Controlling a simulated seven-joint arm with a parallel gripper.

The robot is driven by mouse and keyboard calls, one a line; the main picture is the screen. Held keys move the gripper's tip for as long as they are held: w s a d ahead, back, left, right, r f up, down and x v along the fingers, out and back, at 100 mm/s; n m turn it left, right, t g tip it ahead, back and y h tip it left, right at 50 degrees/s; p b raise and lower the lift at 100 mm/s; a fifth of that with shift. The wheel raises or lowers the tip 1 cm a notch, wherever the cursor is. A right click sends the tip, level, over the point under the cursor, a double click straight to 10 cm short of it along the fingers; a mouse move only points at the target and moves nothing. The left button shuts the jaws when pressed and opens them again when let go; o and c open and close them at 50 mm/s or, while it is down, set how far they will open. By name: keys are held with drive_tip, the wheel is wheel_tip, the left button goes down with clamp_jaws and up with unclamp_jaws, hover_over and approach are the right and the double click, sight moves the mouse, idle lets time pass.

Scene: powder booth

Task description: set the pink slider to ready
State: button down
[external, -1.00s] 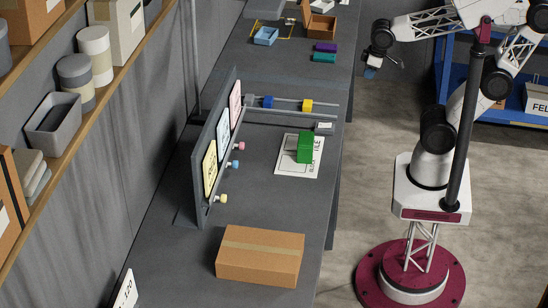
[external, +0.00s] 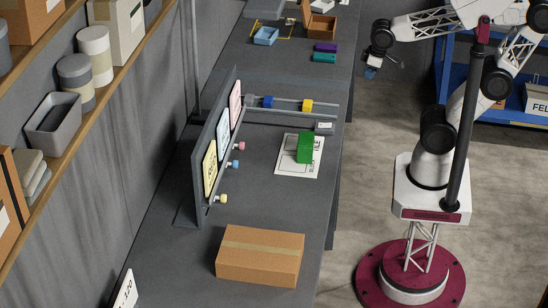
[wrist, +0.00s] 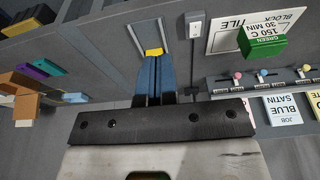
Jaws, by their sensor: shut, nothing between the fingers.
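The pink slider's knob (external: 241,146) sticks out low on the face of the upright grey panel (external: 228,95), nearest the far end. The pink knob also shows in the wrist view (wrist: 237,76), beside a blue knob (wrist: 262,77) and a yellow knob (wrist: 306,68). Small white labels lie along the knob row, too small to read. My gripper (external: 370,71) hangs in the air to the right of the bench, well apart from the panel. In the wrist view its blue fingers (wrist: 153,78) are together with nothing held.
A rail beyond the panel carries a blue block (external: 267,101) and a yellow block (external: 307,106). A green block (external: 305,148) sits on a printed sheet (external: 288,166). A cardboard box (external: 260,257) is at the near end of the bench.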

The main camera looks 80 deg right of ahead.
drive_tip(key=w+a+h, duration=0.3)
drive_tip(key=w, duration=0.8)
drive_tip(key=n+t+h, duration=0.2)
drive_tip(key=n+t, duration=0.1)
drive_tip(key=t, duration=0.4)
approach(240, 144)
drive_tip(key=v, duration=0.3)
drive_tip(key=shift+s+a+r, duration=0.1)
drive_tip(key=shift+r, duration=0.2)
drive_tip(key=shift+f, duration=0.1)
drive_tip(key=shift+x, duration=5)
